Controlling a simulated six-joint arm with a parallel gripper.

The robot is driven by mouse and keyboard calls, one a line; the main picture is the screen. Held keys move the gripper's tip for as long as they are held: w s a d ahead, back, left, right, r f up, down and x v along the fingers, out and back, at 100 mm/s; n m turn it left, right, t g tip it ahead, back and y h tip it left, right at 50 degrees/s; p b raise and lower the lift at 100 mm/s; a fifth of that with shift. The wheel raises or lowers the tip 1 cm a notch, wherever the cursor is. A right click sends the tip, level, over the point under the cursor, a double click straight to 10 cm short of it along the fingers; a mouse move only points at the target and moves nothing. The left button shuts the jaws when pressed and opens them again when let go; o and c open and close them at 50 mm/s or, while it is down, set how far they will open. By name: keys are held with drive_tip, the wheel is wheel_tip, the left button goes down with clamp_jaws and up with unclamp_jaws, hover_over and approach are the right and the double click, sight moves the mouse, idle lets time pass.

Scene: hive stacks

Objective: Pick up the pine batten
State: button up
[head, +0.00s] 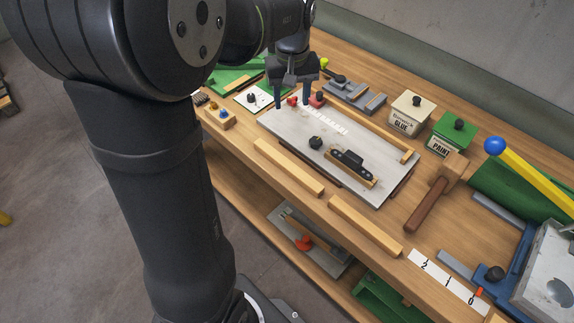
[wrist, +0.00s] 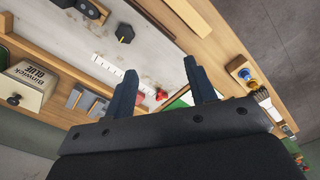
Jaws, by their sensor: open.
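Two pale wooden bars that look like pine battens lie end to end along the bench's front edge in the head view, a left bar (head: 288,167) and a right bar (head: 365,225). I cannot tell which is the pine batten. One bar also shows at the top of the wrist view (wrist: 192,18). My gripper (head: 300,100) is open and empty above the far left end of the grey board (head: 275,130), behind the left bar and apart from both bars. Its two fingers show in the wrist view (wrist: 160,72) with nothing between them.
On the board are a black-and-wood tool (head: 350,165), a dark knob (head: 316,143) and a white scale strip. A small wooden block (head: 217,118) sits left. A lower shelf holds tools.

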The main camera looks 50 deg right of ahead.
drive_tip(key=s+a+r+n, duration=0.2)
drive_tip(key=s+a+n, duration=0.2)
drive_tip(key=a+n, duration=0.2)
drive_tip(key=n, duration=0.1)
hover_over(287, 163)
drive_tip(key=f, duration=1.1)
drive_tip(key=shift+s+a+f, duration=0.1)
drive_tip(key=shift+s+a, duration=0.05)
drive_tip(key=shift+a, duration=0.05)
drive_tip(key=shift+d+f, duration=0.2)
drive_tip(key=shift+f, duration=2.9)
drive_tip(key=c, duration=1.1)
